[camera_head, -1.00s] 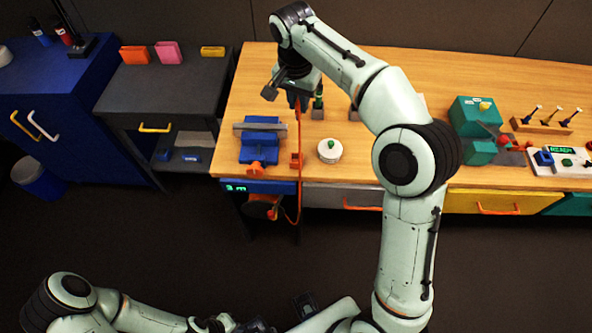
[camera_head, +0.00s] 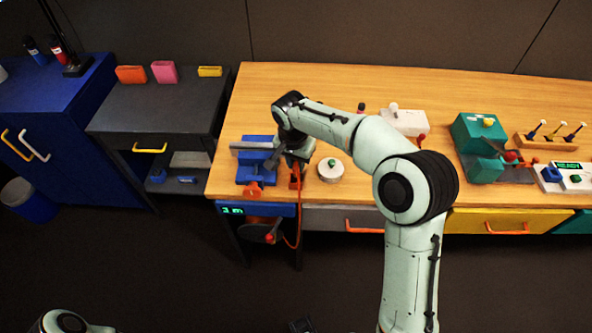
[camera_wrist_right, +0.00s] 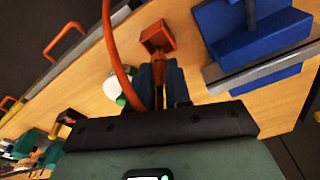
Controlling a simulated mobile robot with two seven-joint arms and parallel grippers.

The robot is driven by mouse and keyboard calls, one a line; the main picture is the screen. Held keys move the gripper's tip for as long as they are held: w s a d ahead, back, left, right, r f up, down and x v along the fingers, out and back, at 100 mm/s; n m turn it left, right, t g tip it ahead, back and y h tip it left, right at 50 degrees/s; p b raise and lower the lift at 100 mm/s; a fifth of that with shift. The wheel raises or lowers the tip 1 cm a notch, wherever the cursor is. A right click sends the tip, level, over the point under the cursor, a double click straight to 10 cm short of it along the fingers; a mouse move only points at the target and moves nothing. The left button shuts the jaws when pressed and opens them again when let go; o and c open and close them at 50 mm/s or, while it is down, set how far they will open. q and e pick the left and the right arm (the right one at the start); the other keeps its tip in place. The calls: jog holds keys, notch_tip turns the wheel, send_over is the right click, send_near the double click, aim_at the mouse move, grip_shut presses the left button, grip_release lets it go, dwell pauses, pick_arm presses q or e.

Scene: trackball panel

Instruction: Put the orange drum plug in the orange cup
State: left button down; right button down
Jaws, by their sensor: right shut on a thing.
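The orange drum plug (camera_wrist_right: 158,70) is between the fingers of my right gripper (camera_wrist_right: 163,85), which is shut on it. An orange cable runs from it down to the drum (camera_head: 262,231) under the table edge. The small orange cup (camera_wrist_right: 157,36) is just beyond the fingertips in the right wrist view. In the head view the cup (camera_head: 295,181) stands on the table, just below my right gripper (camera_head: 293,163). My left gripper is not clearly seen; only part of my left arm shows at bottom left.
A blue vise (camera_head: 256,160) with a grey bar stands close left of the cup. A round white device (camera_head: 331,170) with a green knob is close right. Teal boxes (camera_head: 478,147) stand farther right. The table front between them is clear.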

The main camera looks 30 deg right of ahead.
aim_at(295, 165)
jog(key=shift+f, duration=1.8)
jog(key=shift+f+b, duration=0.15)
jog(key=shift+b, duration=0.15)
jog(key=c, duration=1.1)
grip_release()
jog(key=shift+o, duration=0.2)
notch_tip(295, 165, up, 12)
jog(key=a+p, duration=0.1)
jog(key=shift+s+p, duration=0.35)
jog(key=shift+s, duration=0.1)
jog(key=shift+a, duration=0.1)
